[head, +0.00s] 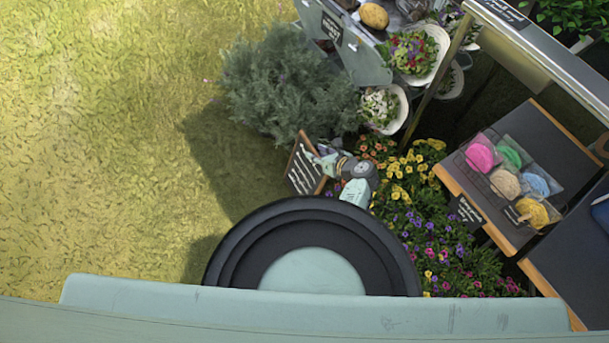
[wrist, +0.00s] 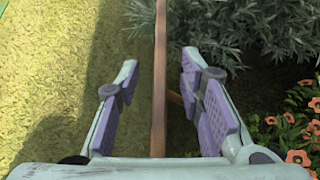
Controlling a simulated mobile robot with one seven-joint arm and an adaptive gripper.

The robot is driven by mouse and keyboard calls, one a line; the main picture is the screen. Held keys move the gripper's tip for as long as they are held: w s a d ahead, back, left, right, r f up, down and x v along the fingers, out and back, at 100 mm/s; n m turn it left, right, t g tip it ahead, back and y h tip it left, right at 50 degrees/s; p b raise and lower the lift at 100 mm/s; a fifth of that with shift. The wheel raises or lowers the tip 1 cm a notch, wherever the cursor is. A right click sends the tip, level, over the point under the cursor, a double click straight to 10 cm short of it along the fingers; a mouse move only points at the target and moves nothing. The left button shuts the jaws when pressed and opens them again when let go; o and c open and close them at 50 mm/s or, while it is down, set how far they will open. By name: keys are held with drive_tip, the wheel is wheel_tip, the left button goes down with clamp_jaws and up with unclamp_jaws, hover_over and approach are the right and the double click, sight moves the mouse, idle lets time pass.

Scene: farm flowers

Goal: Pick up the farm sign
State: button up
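The farm sign (head: 303,170) is a small black chalkboard with white writing and a wooden frame. It stands tilted on the grass beside a bushy grey-green plant in the head view. In the wrist view its wooden edge (wrist: 160,125) runs upright, seen edge-on, between my fingers. My gripper (wrist: 160,72) is open, with one purple-padded finger on each side of the edge. Gaps show on both sides, so neither pad appears to touch it. In the head view my gripper (head: 326,162) is at the sign's right side, partly hidden by my arm.
The grey-green bush (head: 285,85) stands just behind the sign. Yellow, orange and purple flowers (head: 425,210) crowd the right. Open grass (head: 100,130) lies to the left.

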drive_tip(key=shift+x, duration=1.15)
clamp_jaws()
drive_tip(key=shift+r, duration=0.1)
